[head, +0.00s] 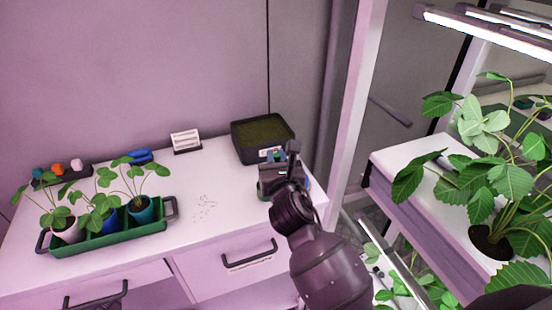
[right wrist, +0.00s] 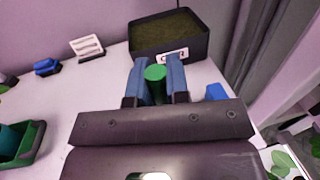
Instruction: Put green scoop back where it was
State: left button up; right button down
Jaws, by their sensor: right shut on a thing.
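The green scoop (right wrist: 155,73) shows in the right wrist view as a green round end between the two blue fingers; the rest of it is hidden. My right gripper (right wrist: 155,76) is shut on it, just in front of the dark soil bin. In the head view the right gripper (head: 275,156) is over the right end of the white counter, with a bit of green low beside it. I cannot tell whether the scoop touches the counter. My left gripper is not in view.
The soil bin (head: 262,137) stands at the counter's back right, with a white label stand (head: 185,141) to its left. A green tray (head: 105,241) with potted plants is at left. A blue object (right wrist: 216,92) lies right of the fingers. The counter's middle is clear except for dark specks.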

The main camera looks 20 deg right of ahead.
jog(key=c, duration=1.1)
grip_release()
jog(key=s+a, duration=0.2)
jog(key=s, duration=1)
jog(key=s+d+f+m+g+y, duration=0.1)
jog(key=s+d+f+m+g, duration=0.1)
jog(key=f+m, duration=0.6)
jog(key=s+d+f+m+g, duration=0.2)
jog(key=s+d+f+m, duration=0.3)
jog(key=m, duration=0.9)
jog(key=s+d+f+m+g+y, duration=0.1)
jog(key=s+d+f+m+g, duration=0.1)
jog(key=s+d+f+m, duration=0.2)
jog(key=shift+s+d+f+m+y, duration=0.3)
jog(key=shift+s+f+m, duration=1.25)
jog(key=shift+f+m, duration=1.95)
jog(key=shift+r, duration=0.15)
